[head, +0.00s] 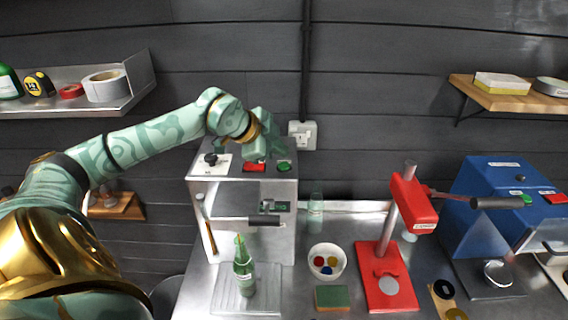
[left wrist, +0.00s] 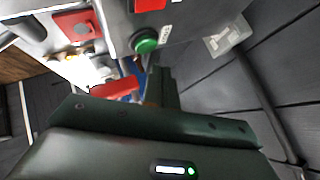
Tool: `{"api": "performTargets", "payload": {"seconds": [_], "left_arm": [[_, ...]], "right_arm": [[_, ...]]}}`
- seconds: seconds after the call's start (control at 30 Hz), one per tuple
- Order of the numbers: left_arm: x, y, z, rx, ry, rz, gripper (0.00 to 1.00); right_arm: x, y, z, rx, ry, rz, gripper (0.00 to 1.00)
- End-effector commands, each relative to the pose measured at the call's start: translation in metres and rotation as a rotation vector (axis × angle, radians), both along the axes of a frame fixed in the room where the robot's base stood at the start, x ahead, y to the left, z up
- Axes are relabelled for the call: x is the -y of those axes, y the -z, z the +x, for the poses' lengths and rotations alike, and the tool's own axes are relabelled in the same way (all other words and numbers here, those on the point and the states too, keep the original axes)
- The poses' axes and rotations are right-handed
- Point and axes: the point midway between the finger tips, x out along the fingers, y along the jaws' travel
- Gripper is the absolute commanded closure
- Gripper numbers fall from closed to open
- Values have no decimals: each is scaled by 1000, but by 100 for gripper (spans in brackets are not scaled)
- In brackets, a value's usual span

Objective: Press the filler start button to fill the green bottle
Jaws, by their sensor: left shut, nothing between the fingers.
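The filler (head: 232,192) is a grey metal box with a black knob, a red button (head: 254,167) and a green button (head: 284,166) on its top. The green button also shows in the left wrist view (left wrist: 145,41), just beyond the fingers. My left gripper (head: 272,143) is above the filler's top, near the green button; its fingers (left wrist: 160,86) are shut and empty. I cannot tell whether they touch the button. The green bottle (head: 243,267) stands upright on the filler's ridged tray (head: 222,292), in front of the box. My right gripper is not in view.
A red capper press (head: 388,270), a white bowl of coloured caps (head: 327,261) and a green-topped sponge (head: 332,297) stand on the bench to the right. A blue machine (head: 487,214) is farther right. A wall socket (head: 302,135) sits behind the filler.

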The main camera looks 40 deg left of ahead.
Motion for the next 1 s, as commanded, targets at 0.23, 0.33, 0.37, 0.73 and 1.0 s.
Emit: {"api": "performTargets", "payload": {"seconds": [0.23, 0.33, 0.37, 0.73, 1.0], "left_arm": [[0, -28, 0, 2, 0, 1, 100], [0, -38, 0, 2, 0, 1, 100], [0, -40, 0, 2, 0, 1, 100], [0, -40, 0, 0, 1, 1, 100], [0, -40, 0, 0, 0, 0, 100]], "right_arm": [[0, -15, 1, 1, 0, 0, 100], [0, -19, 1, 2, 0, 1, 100], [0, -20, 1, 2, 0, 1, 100], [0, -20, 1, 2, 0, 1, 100], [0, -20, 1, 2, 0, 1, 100]]}}
